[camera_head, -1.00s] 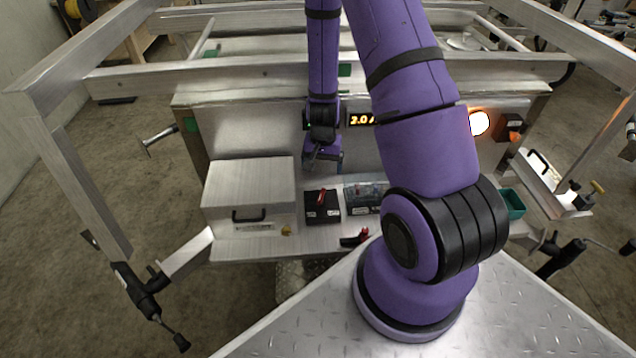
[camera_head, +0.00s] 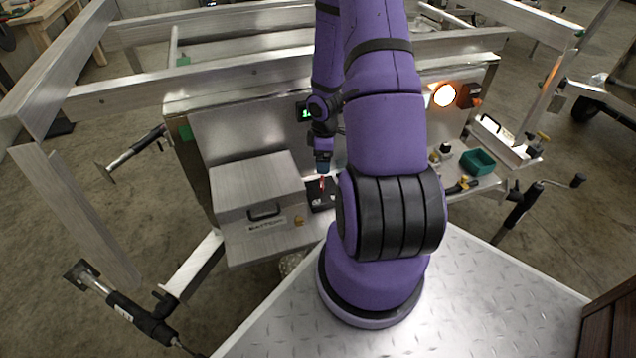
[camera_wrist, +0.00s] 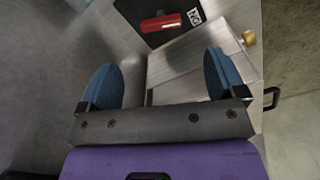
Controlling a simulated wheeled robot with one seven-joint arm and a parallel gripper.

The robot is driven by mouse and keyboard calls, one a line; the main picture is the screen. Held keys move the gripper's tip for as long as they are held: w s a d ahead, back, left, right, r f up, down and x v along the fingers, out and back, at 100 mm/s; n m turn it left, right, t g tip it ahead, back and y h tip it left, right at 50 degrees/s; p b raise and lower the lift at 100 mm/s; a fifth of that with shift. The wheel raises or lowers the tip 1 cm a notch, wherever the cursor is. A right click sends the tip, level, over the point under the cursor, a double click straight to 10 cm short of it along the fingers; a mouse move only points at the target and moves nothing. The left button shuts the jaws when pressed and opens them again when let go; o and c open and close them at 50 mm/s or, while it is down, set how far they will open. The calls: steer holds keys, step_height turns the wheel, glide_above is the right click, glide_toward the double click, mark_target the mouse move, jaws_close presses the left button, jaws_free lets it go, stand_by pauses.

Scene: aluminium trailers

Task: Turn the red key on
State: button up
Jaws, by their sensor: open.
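The red key (camera_wrist: 162,22) lies across a black switch box (camera_wrist: 188,8) with a white label, at the top of the wrist view. In the head view the red key (camera_head: 322,184) shows just below my gripper (camera_head: 323,168), on the black box (camera_head: 318,200) right of the metal battery box. In the wrist view my gripper (camera_wrist: 165,85) has its two blue fingers wide apart with nothing between them. The key lies beyond the fingertips, near the line between them, and is not touched. My arm hides part of the shelf to the right of the key.
The metal battery box (camera_head: 248,182) with a black handle stands close left of the key. A lit round lamp (camera_head: 445,95) is on the panel, and a green bin (camera_head: 478,162) stands at the right.

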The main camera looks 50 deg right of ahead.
mark_target(323, 181)
step_height(323, 181, down, 10)
steer(key=shift+f, duration=0.1)
stand_by(0.4)
